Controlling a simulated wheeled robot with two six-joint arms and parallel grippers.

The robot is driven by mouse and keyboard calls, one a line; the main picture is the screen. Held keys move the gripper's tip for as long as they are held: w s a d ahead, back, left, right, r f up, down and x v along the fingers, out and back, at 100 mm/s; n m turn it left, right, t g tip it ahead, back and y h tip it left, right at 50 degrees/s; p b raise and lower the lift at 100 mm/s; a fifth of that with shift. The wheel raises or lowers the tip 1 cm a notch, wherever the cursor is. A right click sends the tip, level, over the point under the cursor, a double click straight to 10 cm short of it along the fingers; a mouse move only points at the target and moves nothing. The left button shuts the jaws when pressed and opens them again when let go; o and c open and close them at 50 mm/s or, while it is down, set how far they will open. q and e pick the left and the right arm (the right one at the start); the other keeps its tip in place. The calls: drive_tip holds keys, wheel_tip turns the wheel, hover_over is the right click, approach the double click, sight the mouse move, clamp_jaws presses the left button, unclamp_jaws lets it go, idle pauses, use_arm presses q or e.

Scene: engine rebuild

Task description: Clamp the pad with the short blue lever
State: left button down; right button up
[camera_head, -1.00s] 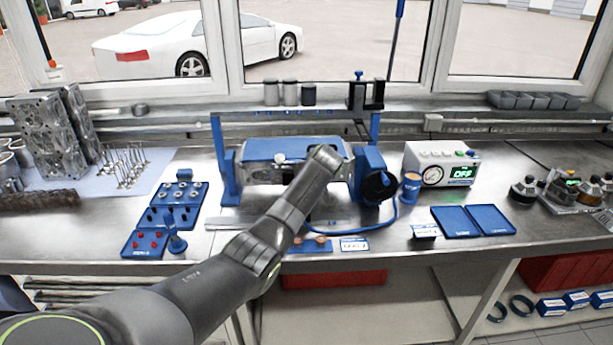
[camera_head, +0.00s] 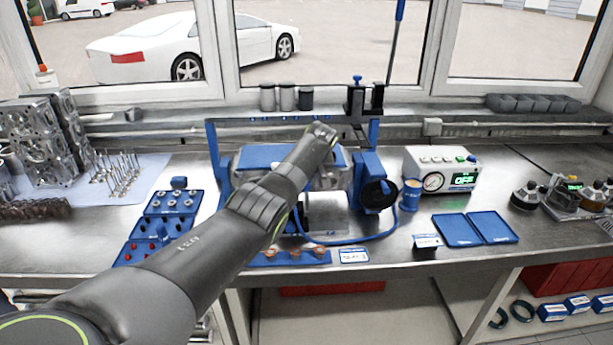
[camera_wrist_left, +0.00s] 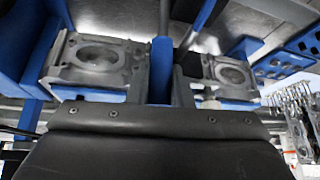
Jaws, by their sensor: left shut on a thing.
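My left arm reaches from the lower left to the blue-framed fixture (camera_head: 376,140) in the head view; its gripper is hidden there behind the wrist. In the left wrist view my left gripper (camera_wrist_left: 161,90) is shut on a blue bar, which looks like the short blue lever (camera_wrist_left: 161,65). Grey metal castings with round bores show on both sides of it. In the head view a blue pad-like top (camera_head: 262,156) lies across the fixture, and a grey metal face (camera_head: 326,212) shows below my arm. The lever's seat is hidden. My right gripper is not in view.
A pressure tester (camera_head: 440,170) with a gauge and green display stands right of the fixture. A blue hose (camera_head: 375,232) loops in front. Blue trays (camera_head: 475,228) lie at right, and a parts tray (camera_head: 170,203) lies at left.

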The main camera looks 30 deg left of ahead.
use_arm(q)
drive_tip(key=c, duration=1.6)
unclamp_jaws()
drive_tip(key=shift+c, duration=0.2)
drive_tip(key=o, duration=0.3)
drive_tip(key=shift+w+a+f, duration=0.1)
drive_tip(key=shift+o, duration=0.2)
drive_tip(key=shift+r, duration=0.2)
drive_tip(key=shift+v, duration=0.85)
drive_tip(key=b+v, duration=0.3)
drive_tip(key=v, duration=1.2)
drive_tip(key=shift+b, duration=0.35)
drive_tip(key=shift+r, duration=0.1)
